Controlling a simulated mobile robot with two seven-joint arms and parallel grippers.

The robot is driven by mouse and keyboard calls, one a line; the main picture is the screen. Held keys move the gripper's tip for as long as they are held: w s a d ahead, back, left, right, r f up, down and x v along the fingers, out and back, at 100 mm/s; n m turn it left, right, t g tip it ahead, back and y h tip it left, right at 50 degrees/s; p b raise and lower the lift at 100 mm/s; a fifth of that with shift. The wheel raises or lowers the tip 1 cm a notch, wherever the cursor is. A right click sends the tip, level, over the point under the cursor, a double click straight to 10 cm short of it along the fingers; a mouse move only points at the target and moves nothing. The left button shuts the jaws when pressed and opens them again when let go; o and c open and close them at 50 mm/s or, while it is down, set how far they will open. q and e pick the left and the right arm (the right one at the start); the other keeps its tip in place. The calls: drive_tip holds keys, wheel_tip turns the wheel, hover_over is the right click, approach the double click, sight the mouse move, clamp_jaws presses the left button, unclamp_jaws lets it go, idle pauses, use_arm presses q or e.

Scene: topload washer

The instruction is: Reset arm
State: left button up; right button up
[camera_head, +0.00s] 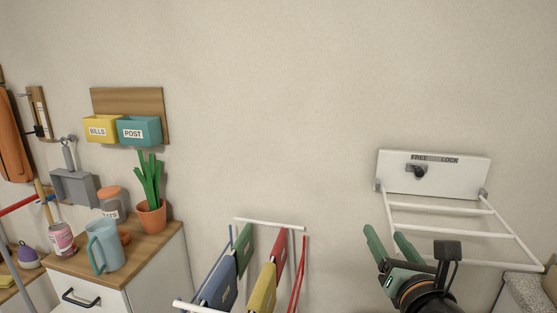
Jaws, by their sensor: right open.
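My right gripper (384,234) is at the lower right of the head view, with its two green fingers pointing up and to the left. The fingers are apart, and nothing shows between them. The gripper is in front of the left side of a white wall-mounted rack (462,211), and I cannot tell the depth between them. The rack hangs from a white panel (434,171) marked FREE and LOCK with a dark knob (419,171). My left gripper is not in view. No washer can be made out.
A wooden-topped cabinet (150,243) at left holds a blue pitcher (103,247), a potted plant (151,216) and jars. A white-railed rack (269,223) with blue, green, yellow and red hanging items stands at bottom centre. A grey speckled surface (526,291) shows at bottom right.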

drive_tip(key=s+a+y, duration=0.1)
drive_tip(key=a+y, duration=0.1)
drive_tip(key=a, duration=0.5)
drive_tip(key=s+d+f+m+g, duration=0.25)
drive_tip(key=f+m, duration=0.45)
drive_tip(key=f, duration=0.5)
drive_tip(key=s+d+f+m+g, duration=0.1)
drive_tip(key=d+f+m+g, duration=0.35)
drive_tip(key=f, duration=0.85)
drive_tip(key=s+d+f+m+g, duration=0.1)
drive_tip(key=s+d+f+m, duration=0.4)
drive_tip(key=s+f+m, duration=0.3)
drive_tip(key=s+d+f+m+g, duration=0.1)
drive_tip(key=s+d+f+m, duration=0.4)
drive_tip(key=s+f, duration=0.6)
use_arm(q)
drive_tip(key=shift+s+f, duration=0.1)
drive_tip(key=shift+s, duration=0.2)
use_arm(e)
drive_tip(key=a+m, duration=0.6)
drive_tip(key=a, duration=0.6)
drive_tip(key=shift+w+r+t, duration=0.15)
drive_tip(key=shift+w+t, duration=0.05)
drive_tip(key=shift+t, duration=0.2)
drive_tip(key=shift+m, duration=0.25)
drive_tip(key=shift+c, duration=0.3)
